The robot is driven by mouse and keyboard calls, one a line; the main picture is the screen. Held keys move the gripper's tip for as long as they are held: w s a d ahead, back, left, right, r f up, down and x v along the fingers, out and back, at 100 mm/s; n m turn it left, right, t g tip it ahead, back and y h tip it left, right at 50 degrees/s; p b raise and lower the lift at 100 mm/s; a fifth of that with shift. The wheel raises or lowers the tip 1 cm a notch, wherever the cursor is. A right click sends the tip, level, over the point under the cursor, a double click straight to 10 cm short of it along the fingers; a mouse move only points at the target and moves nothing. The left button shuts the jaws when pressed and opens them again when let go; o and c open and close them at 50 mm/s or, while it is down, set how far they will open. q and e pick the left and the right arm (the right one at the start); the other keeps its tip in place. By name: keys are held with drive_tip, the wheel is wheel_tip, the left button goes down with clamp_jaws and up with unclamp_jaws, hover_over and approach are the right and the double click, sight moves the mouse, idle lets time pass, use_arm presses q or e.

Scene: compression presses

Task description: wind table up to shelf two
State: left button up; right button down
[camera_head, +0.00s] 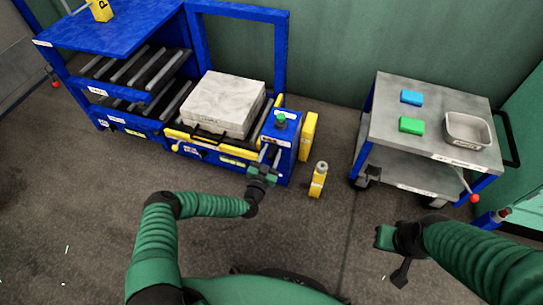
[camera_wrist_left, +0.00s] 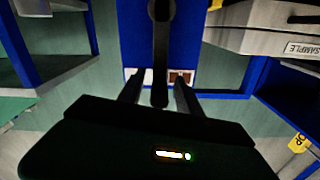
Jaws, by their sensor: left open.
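The lift table (camera_head: 185,136) has a yellow edge and a black handle, and carries a pale grey block (camera_head: 222,102). The blue rack (camera_head: 115,32) with roller shelves (camera_head: 135,66) stands to its left. A blue post (camera_head: 283,132) with a green knob (camera_head: 281,119) stands at the table's right end. My left gripper (camera_head: 264,170) is open in front of this post. In the left wrist view, its two fingers (camera_wrist_left: 158,95) point at a blue panel (camera_wrist_left: 190,45), with a dark bar (camera_wrist_left: 160,40) between them in the picture; whether they touch it is unclear. My right gripper (camera_head: 390,240) hangs low at right.
A grey cart (camera_head: 380,125) at right holds a blue block (camera_head: 411,97), a green block (camera_head: 411,125) and a metal tray (camera_head: 466,130). A yellow bottle-like object (camera_head: 318,180) stands on the floor between post and cart. Floor in front is clear.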

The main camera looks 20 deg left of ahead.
use_arm(q)
drive_tip(key=shift+w, duration=0.1)
clamp_jaws()
idle(1.4)
